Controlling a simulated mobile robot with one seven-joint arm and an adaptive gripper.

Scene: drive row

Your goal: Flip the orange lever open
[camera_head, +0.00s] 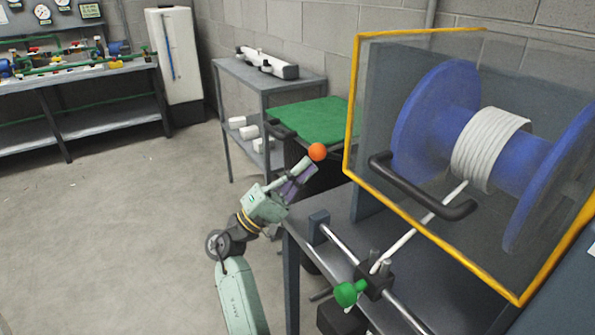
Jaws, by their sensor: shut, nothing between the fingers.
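The orange lever shows as a round orange knob (317,151) on a pale rod, left of the spool cabinet and in front of the green mat. The rod slants up and to the right. Its lower end and pivot are hidden or hard to make out near my wrist. My gripper (302,178) points up and right, its purplish fingers close beside the rod and just below the knob. The fingers are shut and hold nothing. I cannot tell whether they touch the rod.
The spool cabinet's yellow-framed clear door (349,110) carries a black handle (420,190). A green knob (347,293) sits by a metal rail below. A green-topped surface (310,118) and grey shelf table (250,75) stand behind. Open floor (120,220) lies left.

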